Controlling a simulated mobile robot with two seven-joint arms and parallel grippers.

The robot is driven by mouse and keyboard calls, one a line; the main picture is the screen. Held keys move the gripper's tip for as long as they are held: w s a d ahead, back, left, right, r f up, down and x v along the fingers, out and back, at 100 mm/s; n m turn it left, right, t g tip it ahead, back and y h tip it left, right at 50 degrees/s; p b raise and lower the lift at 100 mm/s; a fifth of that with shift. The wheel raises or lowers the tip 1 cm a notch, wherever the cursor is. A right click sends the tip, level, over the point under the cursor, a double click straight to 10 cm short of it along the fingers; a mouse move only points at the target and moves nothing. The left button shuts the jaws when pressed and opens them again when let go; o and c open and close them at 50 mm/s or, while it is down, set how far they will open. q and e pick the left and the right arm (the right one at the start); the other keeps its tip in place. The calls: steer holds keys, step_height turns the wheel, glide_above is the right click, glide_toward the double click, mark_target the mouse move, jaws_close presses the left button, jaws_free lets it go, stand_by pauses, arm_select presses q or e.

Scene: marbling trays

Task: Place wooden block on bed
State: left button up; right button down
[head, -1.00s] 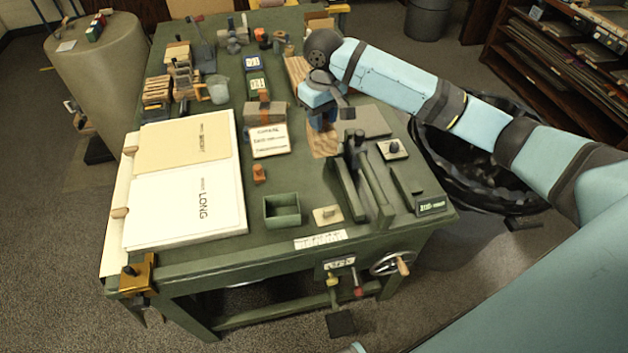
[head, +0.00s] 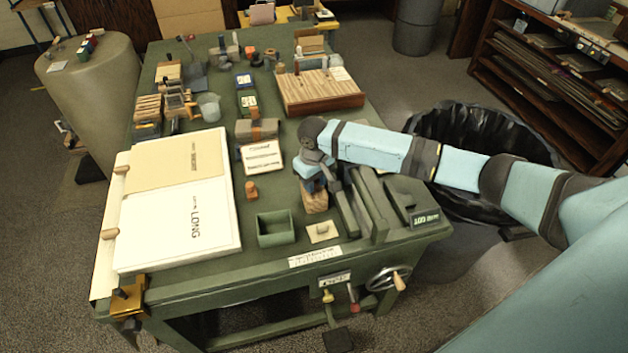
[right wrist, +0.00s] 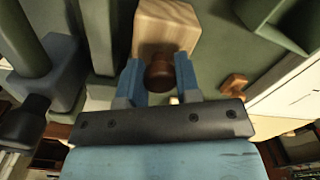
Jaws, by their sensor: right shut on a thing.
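My right gripper (head: 313,186) is shut on the brown knob of a pale wooden block (head: 316,204). In the right wrist view, the two blue fingers of my right gripper (right wrist: 158,78) grip the knob (right wrist: 160,73), and the wooden block (right wrist: 166,24) extends beyond it. The block is beside the dark green upright rails (head: 345,208) at the front right of the green table (head: 222,208). I cannot tell whether the block touches the table. Which surface is the bed is not clear. My left gripper is not in view.
A green open box (head: 276,229) and a small pale plate with a knob (head: 322,232) lie in front. An orange-brown peg (head: 251,189) stands left. A large paper pad (head: 182,225) covers the left side. A striped wooden board (head: 322,92) lies farther back.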

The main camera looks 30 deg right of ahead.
steer(key=c, duration=0.8)
jaws_free()
steer(key=shift+r, duration=0.1)
step_height(320, 180, up, 12)
steer(key=shift+r, duration=0.1)
